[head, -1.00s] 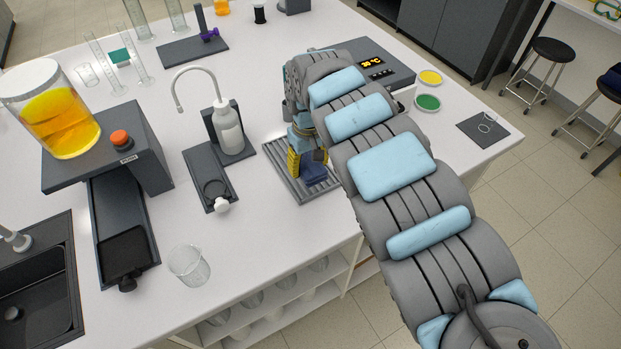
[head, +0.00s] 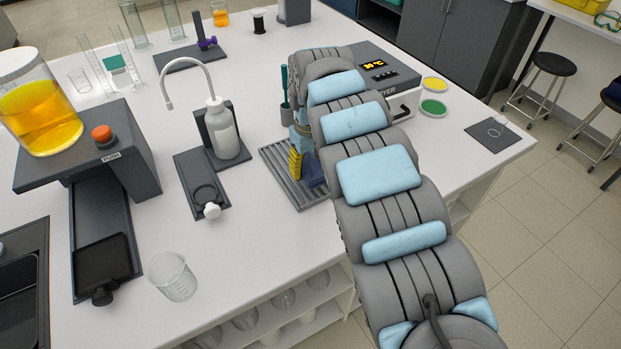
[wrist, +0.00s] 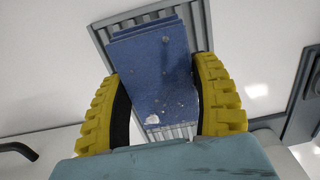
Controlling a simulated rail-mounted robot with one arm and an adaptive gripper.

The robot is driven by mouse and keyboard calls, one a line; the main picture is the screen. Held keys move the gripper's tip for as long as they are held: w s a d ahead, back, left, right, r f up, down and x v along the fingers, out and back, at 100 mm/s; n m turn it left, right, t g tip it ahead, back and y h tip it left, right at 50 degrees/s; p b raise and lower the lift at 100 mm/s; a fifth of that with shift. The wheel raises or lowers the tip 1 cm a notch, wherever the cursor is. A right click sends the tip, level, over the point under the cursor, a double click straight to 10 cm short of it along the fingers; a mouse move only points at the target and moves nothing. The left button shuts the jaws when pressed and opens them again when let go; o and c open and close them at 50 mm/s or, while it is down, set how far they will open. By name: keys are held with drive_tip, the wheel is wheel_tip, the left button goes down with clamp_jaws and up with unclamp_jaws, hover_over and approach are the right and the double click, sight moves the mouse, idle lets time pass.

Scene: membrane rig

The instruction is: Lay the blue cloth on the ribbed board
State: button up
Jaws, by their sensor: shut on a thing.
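The blue cloth (wrist: 150,75) is a folded, flat, speckled piece between the yellow fingers of my gripper (wrist: 165,100) in the wrist view. My gripper is shut on it. The ribbed board (wrist: 108,40) is grey and lies behind the cloth in the wrist view, with ribs showing beyond its edges. In the head view the ribbed board (head: 283,180) lies on the bench, and the cloth (head: 313,172) is over its right part, partly hidden by my arm. I cannot tell whether the cloth touches the board.
A white wash bottle (head: 222,132) on a dark stand is left of the board. A dryer (head: 372,72) stands behind my arm. An empty beaker (head: 174,277) stands near the front edge. Clear bench top lies between the beaker and the board.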

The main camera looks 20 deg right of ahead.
sight(310, 175)
drive_tip(key=shift+w+d+f+b, duration=0.1)
drive_tip(key=shift+w+f+b, duration=0.15)
drive_tip(key=shift+f+b, duration=0.4)
wheel_tip(310, 175, down, 2)
drive_tip(key=shift+s+f+b, duration=0.1)
drive_tip(key=shift+f+b, duration=0.15)
drive_tip(key=shift+b, duration=0.45)
drive_tip(key=shift+r, duration=0.1)
drive_tip(key=o, duration=1.2)
wheel_tip(310, 175, up, 12)
drive_tip(key=p, duration=0.3)
drive_tip(key=shift+d, duration=0.1)
